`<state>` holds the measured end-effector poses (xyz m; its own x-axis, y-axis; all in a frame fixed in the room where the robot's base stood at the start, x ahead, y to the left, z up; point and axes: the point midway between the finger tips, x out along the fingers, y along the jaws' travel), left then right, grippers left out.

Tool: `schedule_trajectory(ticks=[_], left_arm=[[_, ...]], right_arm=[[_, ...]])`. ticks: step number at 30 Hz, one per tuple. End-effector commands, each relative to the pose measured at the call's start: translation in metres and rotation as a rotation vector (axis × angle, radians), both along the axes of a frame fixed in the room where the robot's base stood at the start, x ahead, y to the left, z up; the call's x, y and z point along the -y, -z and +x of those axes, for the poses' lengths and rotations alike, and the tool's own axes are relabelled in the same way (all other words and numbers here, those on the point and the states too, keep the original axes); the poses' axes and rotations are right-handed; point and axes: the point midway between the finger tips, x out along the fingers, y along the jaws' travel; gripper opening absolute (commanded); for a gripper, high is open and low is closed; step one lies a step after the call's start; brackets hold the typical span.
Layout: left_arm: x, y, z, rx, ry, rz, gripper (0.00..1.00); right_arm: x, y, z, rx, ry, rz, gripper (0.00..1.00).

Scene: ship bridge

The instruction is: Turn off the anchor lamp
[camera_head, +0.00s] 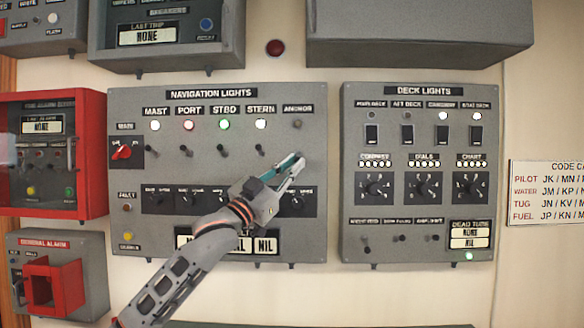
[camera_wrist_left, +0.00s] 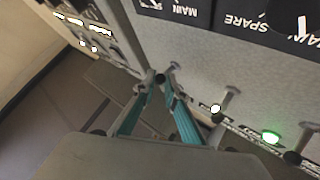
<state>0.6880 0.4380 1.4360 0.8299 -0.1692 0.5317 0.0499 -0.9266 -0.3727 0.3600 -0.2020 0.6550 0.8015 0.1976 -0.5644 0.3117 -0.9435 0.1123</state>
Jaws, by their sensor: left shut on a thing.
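The navigation lights panel (camera_head: 217,165) is on the wall ahead, with the anchor column at its right end. The anchor lamp (camera_head: 297,124) under its label looks grey and unlit. My left gripper (camera_head: 297,161) reaches up from below to the anchor switch position, covering most of the switch. In the left wrist view my left gripper (camera_wrist_left: 161,78) has its teal-padded fingers closed together at the tips on the small anchor switch lever, which is mostly hidden. My right gripper is not in view.
Mast, port, stbd and stern lamps are lit; the stern switch (camera_head: 259,150) is just left of my gripper. Rotary knobs (camera_head: 298,202) lie below. The deck lights panel (camera_head: 417,110) is to the right. A red alarm box (camera_head: 52,205) is at left.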

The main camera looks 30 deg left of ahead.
Motion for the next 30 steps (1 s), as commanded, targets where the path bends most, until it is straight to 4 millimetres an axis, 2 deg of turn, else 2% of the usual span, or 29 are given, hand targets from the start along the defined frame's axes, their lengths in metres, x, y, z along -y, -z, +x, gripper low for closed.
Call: schedule_trajectory(ticks=[11,12,14,25,30], left_arm=[[0.000,0.001,0.001,0.003,0.001,0.002,0.00],[0.000,0.001,0.001,0.003,0.001,0.002,0.17],[0.000,0.001,0.001,0.003,0.001,0.002,0.29],[0.000,0.001,-0.001,0.003,0.001,0.002,0.29],[-0.002,0.009,-0.010,0.001,0.001,0.001,0.29]], right_arm=[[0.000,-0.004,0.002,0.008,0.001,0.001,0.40],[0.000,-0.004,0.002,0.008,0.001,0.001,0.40],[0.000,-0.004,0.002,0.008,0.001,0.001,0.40],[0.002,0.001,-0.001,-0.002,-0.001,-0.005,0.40],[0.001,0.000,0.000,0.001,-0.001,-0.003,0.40]])
